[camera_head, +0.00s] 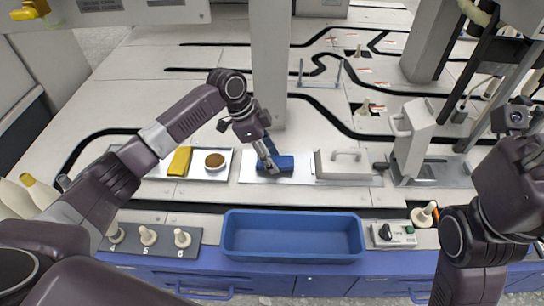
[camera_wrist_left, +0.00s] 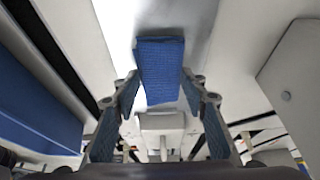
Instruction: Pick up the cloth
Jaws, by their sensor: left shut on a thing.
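The blue cloth (camera_head: 283,163) is a folded, textured piece at the metal plate left of the white handled block in the head view. My left gripper (camera_head: 271,164) reaches down onto it from above and is shut on it. In the left wrist view, the cloth (camera_wrist_left: 161,70) sits between the two fingertips of the left gripper (camera_wrist_left: 162,92), which have blue pads. I cannot tell whether the cloth still touches the plate. My right arm is at the right edge of the head view; its fingers do not show.
A white handled block (camera_head: 344,164) stands on the right. An empty blue bin (camera_head: 292,250) is in front. Pegs (camera_head: 148,236) stand front left.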

